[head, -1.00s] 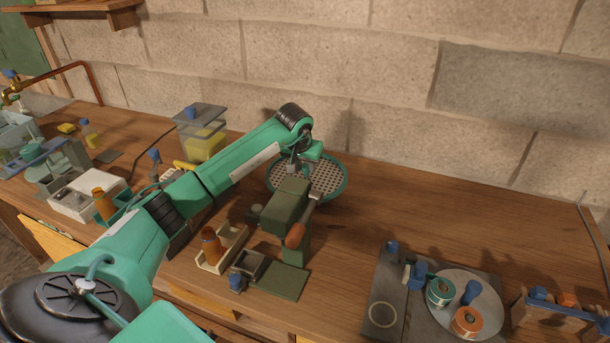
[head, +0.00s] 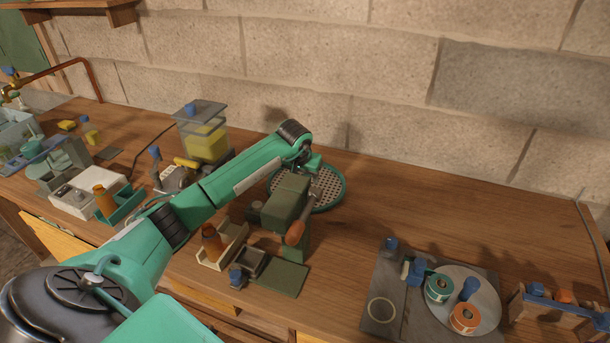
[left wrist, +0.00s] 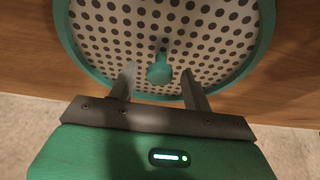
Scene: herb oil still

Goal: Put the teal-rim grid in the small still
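The teal-rim grid (head: 330,187), a round pale perforated disc, lies on the wooden bench near the back, partly hidden by my left arm and a dark green hand-cranked device. In the left wrist view the grid (left wrist: 95,45) fills the top, with a teal knob (left wrist: 159,70) at its middle. My left gripper (left wrist: 160,74) is open, its two fingers on either side of the knob with gaps showing. In the head view the left gripper (head: 308,170) is just above the grid, its fingertips not clear. I cannot tell which thing is the small still. My right gripper is not in view.
The green cranked device (head: 286,202) stands close in front of the grid. A clear container with yellow contents (head: 205,143) stands left of my forearm. A grey plate (head: 381,330) with small spool-like pieces is at front right. The bench right of the grid is clear.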

